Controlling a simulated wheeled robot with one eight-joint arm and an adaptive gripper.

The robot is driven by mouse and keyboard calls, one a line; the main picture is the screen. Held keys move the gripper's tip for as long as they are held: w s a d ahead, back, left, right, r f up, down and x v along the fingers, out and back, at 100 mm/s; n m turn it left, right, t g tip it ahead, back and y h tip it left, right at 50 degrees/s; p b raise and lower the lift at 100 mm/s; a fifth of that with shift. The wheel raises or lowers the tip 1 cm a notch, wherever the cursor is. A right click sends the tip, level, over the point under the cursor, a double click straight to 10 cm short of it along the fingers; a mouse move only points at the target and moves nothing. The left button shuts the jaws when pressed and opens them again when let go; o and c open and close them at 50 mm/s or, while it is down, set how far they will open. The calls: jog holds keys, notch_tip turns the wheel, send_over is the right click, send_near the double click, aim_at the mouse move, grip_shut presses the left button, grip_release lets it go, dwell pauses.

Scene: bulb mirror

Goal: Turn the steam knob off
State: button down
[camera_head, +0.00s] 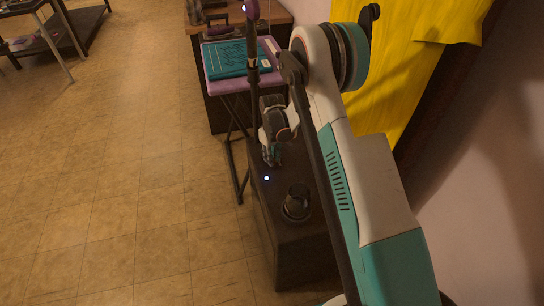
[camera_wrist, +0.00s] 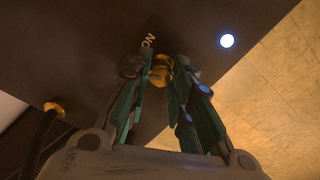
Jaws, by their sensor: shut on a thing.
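The steam knob (camera_wrist: 161,76) is a small gold-yellow knob on a dark panel (camera_wrist: 90,40), in the upper middle of the wrist view. The fingers of my gripper (camera_wrist: 160,68) stand on both sides of it and are shut on it. The lettering "ON" (camera_wrist: 148,42) is on the panel just above the knob. In the head view, my gripper (camera_head: 272,157) reaches down to the far end of the dark box-shaped machine (camera_head: 285,245). The knob is hidden there by the gripper.
A white-blue light (camera_wrist: 227,40) glows on the panel right of the knob. A gold fitting with a black hose (camera_wrist: 50,108) is at left. A dark round part (camera_head: 297,202) sits on the machine. Behind is a purple stand with a teal book (camera_head: 225,60).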

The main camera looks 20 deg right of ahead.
jog(key=c, duration=1.4)
grip_release()
jog(key=shift+r, duration=0.1)
notch_tip(320, 180, up, 12)
